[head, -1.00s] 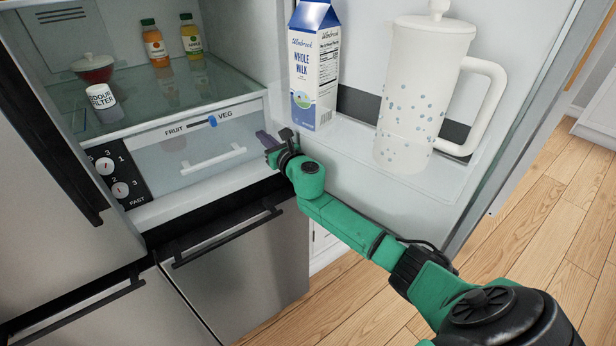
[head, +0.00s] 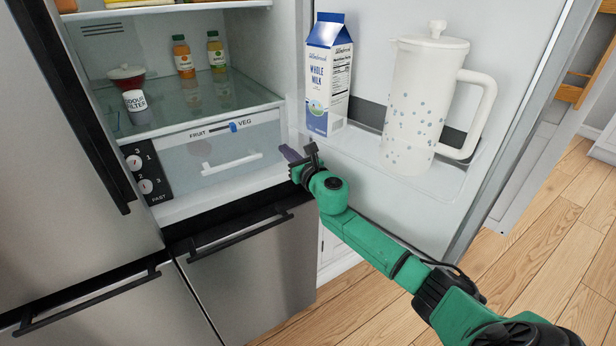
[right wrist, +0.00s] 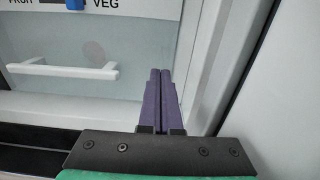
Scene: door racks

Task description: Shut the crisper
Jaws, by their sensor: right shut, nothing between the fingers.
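The crisper (head: 268,139) is a clear, frosted drawer with a white bar handle (head: 232,163), low in the fridge under a glass shelf. It looks close to flush with the strip above it; I cannot tell whether a small gap is left. My right gripper (head: 287,152) is shut and empty, at the right end of the crisper front. In the right wrist view its purple fingers (right wrist: 160,85) are together, pointing in at the crisper's right edge, to the right of the handle (right wrist: 62,70). Whether they touch the drawer is unclear. My left gripper is not in view.
The open fridge door at the right holds a milk carton (head: 328,85) and a white pitcher (head: 412,110) on its shelf, close to my right arm. A control panel (head: 146,172) with dials is left of the crisper. Bottles (head: 183,58) stand on the glass shelf (head: 205,108).

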